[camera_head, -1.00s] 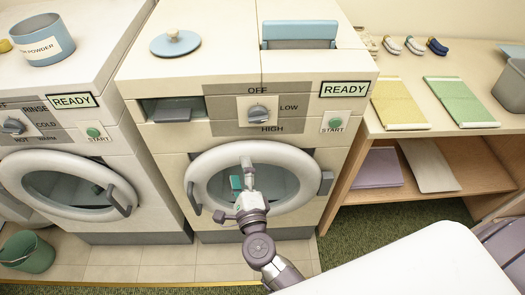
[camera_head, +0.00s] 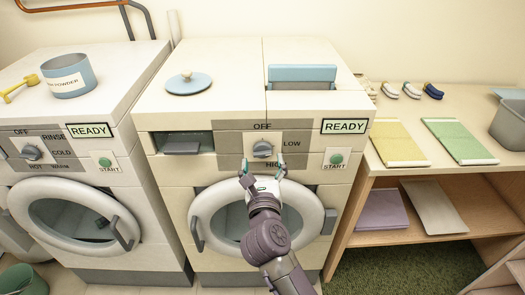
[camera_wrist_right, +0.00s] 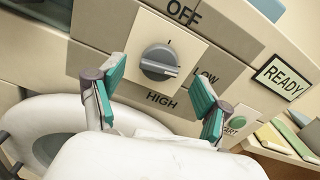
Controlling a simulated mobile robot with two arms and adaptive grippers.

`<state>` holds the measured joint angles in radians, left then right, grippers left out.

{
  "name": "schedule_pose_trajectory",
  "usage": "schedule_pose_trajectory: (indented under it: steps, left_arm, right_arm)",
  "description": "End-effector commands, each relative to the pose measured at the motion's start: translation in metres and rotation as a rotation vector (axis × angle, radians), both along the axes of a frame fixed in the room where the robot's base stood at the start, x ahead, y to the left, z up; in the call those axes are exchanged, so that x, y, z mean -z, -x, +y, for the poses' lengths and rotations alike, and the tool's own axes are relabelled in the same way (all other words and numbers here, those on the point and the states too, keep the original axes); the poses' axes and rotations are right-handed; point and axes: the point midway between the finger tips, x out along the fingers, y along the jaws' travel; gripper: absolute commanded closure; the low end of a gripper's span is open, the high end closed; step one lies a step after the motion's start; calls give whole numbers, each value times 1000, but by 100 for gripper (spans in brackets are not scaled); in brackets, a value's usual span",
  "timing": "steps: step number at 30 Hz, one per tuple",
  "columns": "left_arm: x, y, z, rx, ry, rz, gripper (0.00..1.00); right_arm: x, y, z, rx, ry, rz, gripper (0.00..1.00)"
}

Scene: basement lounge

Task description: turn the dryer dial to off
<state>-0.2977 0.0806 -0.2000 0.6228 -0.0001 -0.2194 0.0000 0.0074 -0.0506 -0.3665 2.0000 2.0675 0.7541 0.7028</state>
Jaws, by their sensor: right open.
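The dryer (camera_head: 200,107) is the cream machine in the middle of the head view. Its round grey dial (camera_head: 262,149) sits on a light plate among the labels OFF above, LOW to the right and HIGH below. In the right wrist view the dial (camera_wrist_right: 159,62) has a raised grip whose end points toward LOW. My right gripper (camera_head: 263,170) is in front of the dryer, just below the dial and partly over the HIGH label. Its teal-padded fingers (camera_wrist_right: 158,85) are apart, with nothing between them, below either side of the dial. My left gripper is out of view.
The dryer's round door (camera_head: 212,228) is shut below the panel. A green START button (camera_head: 337,159) lies right of the dial, under a READY display (camera_head: 344,126). A washer (camera_head: 85,166) stands at left, a shelf table (camera_head: 462,163) at right.

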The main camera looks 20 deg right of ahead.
Motion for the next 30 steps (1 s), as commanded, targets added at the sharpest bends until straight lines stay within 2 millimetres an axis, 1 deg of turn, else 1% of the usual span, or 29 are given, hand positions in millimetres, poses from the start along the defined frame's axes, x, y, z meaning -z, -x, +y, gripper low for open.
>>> schedule_pose_trajectory:
  steps: [1, 3, 7, 11, 18, 19, 26, 27, 29, 30]
  left_arm:
    - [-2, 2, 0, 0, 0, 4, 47]
    - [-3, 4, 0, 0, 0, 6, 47]
    - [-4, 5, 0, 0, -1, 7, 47]
    - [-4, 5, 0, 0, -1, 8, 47]
    - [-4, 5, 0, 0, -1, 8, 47]
    - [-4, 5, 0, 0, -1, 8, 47]
    - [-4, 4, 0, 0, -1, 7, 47]
    - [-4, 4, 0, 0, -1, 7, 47]
    - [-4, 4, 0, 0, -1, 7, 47]
    - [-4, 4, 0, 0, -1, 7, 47]
  right_arm:
    - [-2, -9, -3, 1, 3, -1, 24]
    - [-1, -19, -6, 1, 3, 0, 24]
    - [0, -31, -9, 1, 2, -1, 24]
    - [0, -37, -11, 1, 2, 0, 24]
    - [0, -37, -11, 1, 1, 0, 24]
    - [0, -37, -11, 1, 1, 0, 25]
    - [0, -37, -11, 1, 2, 0, 64]
    - [0, -37, -11, 1, 2, 0, 70]
    - [0, -37, -11, 1, 2, 0, 80]
    - [0, -37, -11, 1, 2, 0, 82]
